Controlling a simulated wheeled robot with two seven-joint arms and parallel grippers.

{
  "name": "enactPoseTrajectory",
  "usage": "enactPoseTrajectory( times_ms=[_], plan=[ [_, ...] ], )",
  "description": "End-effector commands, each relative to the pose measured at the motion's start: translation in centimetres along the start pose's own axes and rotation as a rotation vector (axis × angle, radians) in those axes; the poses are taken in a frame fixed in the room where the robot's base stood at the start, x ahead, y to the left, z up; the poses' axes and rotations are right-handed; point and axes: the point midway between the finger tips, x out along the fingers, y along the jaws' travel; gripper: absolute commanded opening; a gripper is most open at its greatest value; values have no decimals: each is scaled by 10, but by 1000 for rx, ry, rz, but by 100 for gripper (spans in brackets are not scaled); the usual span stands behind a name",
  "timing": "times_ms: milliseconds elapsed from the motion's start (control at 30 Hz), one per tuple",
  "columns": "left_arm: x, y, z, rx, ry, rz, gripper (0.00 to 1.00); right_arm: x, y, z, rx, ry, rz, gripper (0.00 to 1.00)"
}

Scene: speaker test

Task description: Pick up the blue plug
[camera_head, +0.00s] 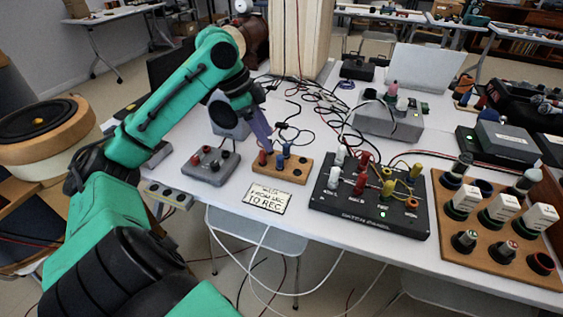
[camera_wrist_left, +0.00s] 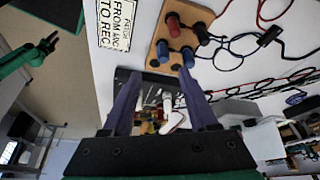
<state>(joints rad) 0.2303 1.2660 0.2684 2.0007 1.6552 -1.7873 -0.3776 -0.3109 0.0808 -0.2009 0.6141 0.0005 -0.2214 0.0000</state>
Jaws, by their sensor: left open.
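A small wooden board (camera_head: 296,172) on the white table holds red and blue plugs. Two blue plugs show in the left wrist view, one at the board's corner (camera_wrist_left: 163,50) and one beside it (camera_wrist_left: 187,57). A blue plug also shows in the head view (camera_head: 287,150). Red plugs (camera_wrist_left: 173,26) stand in the row behind them. My left gripper (camera_head: 266,147) points down at the board from above. Its purple fingers (camera_wrist_left: 160,74) are apart with nothing between them, their tips close to the blue plugs. Whether they touch cannot be told. My right gripper is not seen.
A printed card (camera_head: 267,198) lies in front of the board. A grey box with knobs (camera_head: 210,166) stands to the left, a black switch panel (camera_head: 370,208) to the right. Dark cables (camera_head: 312,105) run behind. A wooden board with knobs (camera_head: 475,250) stands further right.

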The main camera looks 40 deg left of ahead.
Motion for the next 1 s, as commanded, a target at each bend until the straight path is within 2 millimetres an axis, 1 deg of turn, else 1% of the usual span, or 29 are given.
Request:
enactPoseTrajectory(
  times_ms=[33,100,167,267,333,400,500,667,700,767,800,833,867,1000],
  plan=[
    [13,1,1,1,-1,3,59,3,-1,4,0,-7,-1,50],
    [25,0,0,0,0,2,59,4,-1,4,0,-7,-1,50],
    [31,0,0,0,0,1,59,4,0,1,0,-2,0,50],
    [45,-1,0,0,-1,2,59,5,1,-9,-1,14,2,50],
    [60,-2,0,0,-1,2,59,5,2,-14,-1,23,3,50],
    [73,-2,0,0,0,2,59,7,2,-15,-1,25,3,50],
    [83,-3,0,0,0,-1,59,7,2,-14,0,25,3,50],
    [83,-3,0,0,0,-1,59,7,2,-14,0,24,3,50],
    [83,-3,0,0,0,-1,55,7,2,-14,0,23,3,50],
    [83,-3,0,0,0,-1,32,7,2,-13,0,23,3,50],
    [83,-3,0,0,0,-1,17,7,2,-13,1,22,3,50],
    [83,-3,0,0,0,-1,6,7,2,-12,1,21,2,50],
    [83,-3,0,0,0,-1,0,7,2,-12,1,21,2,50],
    [83,-3,0,0,0,-1,0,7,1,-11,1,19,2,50]
  ],
)
